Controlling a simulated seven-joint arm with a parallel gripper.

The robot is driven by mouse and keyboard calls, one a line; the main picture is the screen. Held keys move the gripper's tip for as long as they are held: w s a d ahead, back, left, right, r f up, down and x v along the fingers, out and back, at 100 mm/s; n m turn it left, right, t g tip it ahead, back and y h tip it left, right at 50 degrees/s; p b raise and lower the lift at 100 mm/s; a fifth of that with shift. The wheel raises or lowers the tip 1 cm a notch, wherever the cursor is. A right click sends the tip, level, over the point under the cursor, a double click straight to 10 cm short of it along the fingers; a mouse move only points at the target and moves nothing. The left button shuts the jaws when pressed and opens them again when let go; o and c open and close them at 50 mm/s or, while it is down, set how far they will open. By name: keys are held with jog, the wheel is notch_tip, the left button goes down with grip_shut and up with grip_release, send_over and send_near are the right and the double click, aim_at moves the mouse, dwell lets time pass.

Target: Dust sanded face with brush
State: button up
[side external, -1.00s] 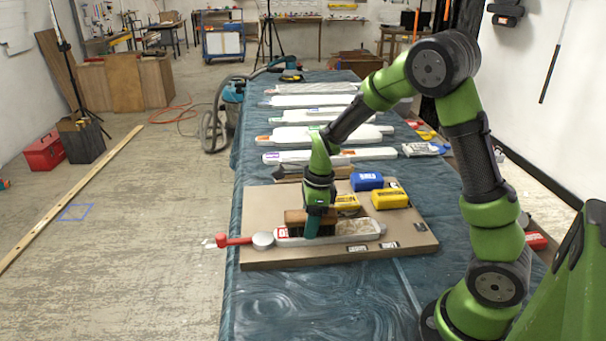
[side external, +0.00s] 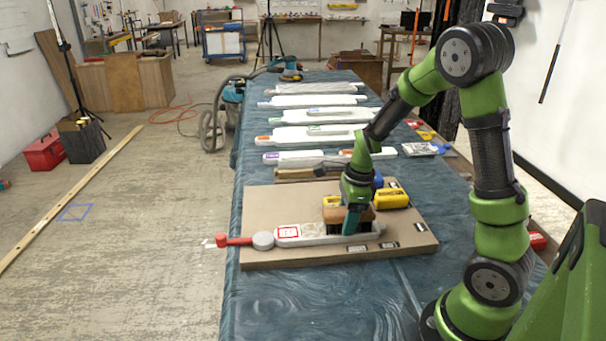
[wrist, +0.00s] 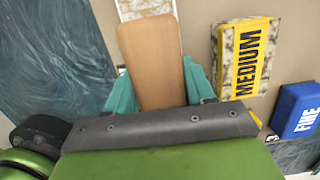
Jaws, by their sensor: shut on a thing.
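My gripper (side external: 356,217) is shut on a brush with a wooden block (side external: 368,213) and dark bristles. In the wrist view the wooden back of the brush (wrist: 152,62) sits between the teal fingers of my gripper (wrist: 152,92). The brush is over the right part of a long pale relief piece (side external: 314,236) lying on a brown board (side external: 290,205). I cannot tell whether the bristles touch its face. A red-framed label (side external: 288,232) marks the piece's left part, with a patterned patch beside it. My gripper and the brush hide part of its right side.
Yellow sanding blocks (side external: 391,198) stand behind the brush; one reads MEDIUM (wrist: 243,58). A blue block (wrist: 299,110) reads FINE. Several pale pieces (side external: 318,115) lie farther back on the table.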

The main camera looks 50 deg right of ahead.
aim_at(373, 213)
jog(key=shift+s+d, duration=2.2)
jog(key=shift+d+r, duration=0.1)
jog(key=shift+r, duration=0.1)
jog(key=shift+s+r, duration=0.1)
jog(key=shift+r, duration=3.75)
